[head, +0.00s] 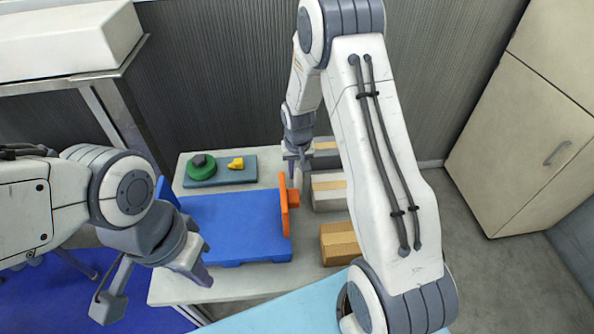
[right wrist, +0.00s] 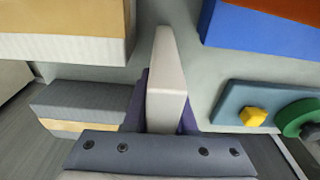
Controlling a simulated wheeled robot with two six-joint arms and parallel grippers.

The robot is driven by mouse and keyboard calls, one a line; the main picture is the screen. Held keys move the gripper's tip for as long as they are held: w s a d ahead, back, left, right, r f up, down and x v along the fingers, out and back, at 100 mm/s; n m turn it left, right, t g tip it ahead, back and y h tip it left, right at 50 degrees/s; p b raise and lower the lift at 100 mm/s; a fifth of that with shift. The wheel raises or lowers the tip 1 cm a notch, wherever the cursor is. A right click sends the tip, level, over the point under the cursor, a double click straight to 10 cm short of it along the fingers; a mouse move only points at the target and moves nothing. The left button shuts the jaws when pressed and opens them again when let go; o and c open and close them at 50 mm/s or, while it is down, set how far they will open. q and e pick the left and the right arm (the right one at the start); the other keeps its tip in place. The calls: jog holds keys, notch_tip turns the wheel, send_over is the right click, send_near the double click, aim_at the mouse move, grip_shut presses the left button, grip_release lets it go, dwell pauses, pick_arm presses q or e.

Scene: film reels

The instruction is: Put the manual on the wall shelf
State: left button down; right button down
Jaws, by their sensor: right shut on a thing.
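My right gripper (head: 298,170) points down over the back of the table, between the blue tray and the boxes. In the right wrist view its purple fingers (right wrist: 165,115) are shut on a narrow pale grey slab (right wrist: 166,85). The slab may be the manual seen edge-on; its cover is hidden. In the head view I cannot make it out behind the gripper. My left gripper (head: 155,283) is open and empty in front of the tray's left end. A metal-edged shelf (head: 120,72) at upper left may be the wall shelf. A long white box (head: 65,40) lies on it.
The blue tray (head: 235,222) has an orange end piece (head: 285,205). Behind it, a slate mat (head: 225,178) bears a green round piece (head: 201,166) and a yellow piece (head: 236,163). A cardboard box (head: 340,243) and a pale box (head: 329,191) stand right. A cabinet (head: 525,140) stands far right.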

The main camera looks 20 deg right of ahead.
jog(key=shift+f, duration=0.15)
jog(key=c, duration=0.7)
grip_release()
